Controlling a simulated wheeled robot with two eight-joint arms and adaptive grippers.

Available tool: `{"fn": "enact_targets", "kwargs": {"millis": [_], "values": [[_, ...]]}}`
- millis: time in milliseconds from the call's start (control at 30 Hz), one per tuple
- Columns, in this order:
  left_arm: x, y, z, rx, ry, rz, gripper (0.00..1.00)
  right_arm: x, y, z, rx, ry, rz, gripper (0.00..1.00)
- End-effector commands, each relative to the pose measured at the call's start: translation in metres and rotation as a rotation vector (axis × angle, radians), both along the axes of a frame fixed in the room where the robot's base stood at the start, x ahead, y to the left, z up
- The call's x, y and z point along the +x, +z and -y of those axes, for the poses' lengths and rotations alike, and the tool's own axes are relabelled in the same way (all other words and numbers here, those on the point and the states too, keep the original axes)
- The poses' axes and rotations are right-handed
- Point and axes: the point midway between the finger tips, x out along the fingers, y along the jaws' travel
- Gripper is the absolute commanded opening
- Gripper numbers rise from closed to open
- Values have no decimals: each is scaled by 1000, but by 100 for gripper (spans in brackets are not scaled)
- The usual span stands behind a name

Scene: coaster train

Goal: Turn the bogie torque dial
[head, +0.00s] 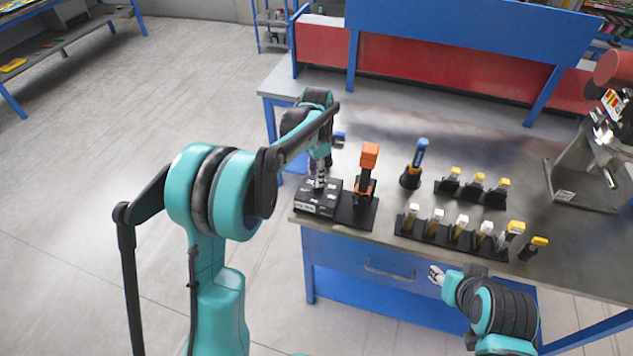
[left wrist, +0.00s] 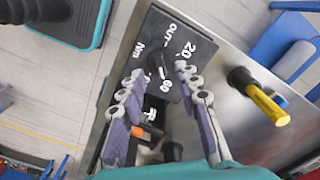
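The bogie torque dial is a small black box (head: 316,203) with white markings, at the table's left front corner. In the left wrist view its dark face (left wrist: 168,30) shows "20", "60", "Nm" and partly hidden lettering. A black knob (left wrist: 158,68) shows on that face between my fingertips. My left gripper (head: 318,184) points down over the box. In the left wrist view its two fingers are spread, one on each side of the knob, with gaps visible; contact cannot be told. My right gripper (head: 436,276) is away from the dial, near the table's front edge, its fingers too small to read.
An orange-topped tool (head: 369,156) in a black stand is just right of the dial. A blue-and-black tool (head: 415,165) stands further right. Black racks (head: 450,244) hold several yellow- or white-capped items. A blue-and-red panel (head: 440,62) closes the table's back.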

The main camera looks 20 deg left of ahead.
Motion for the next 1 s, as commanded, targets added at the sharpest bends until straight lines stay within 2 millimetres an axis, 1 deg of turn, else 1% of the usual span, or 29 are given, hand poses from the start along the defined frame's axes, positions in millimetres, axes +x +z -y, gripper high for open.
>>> {"fn": "enact_targets", "kwargs": {"millis": [33, 200, 300, 400, 533, 1000], "values": [[-1, 13, 0, 0, 0, 0, 33, 0, 0, 0, 0, 0, 0, 40], [-1, 47, 0, 0, 0, 0, 33, 0, 0, 0, 0, 0, 0, 40], [0, 62, 0, 0, 0, 0, 33, 0, 0, 0, 0, 0, 0, 40], [0, 70, 0, 0, 0, 0, 33, 0, 0, 0, 0, 0, 0, 40], [0, 75, 0, 0, 0, 0, 33, 0, 0, 0, 0, 0, 0, 40], [-2, 75, 0, 0, 7, 5, 33, 0, -1, 0, 0, 0, 0, 40]]}}
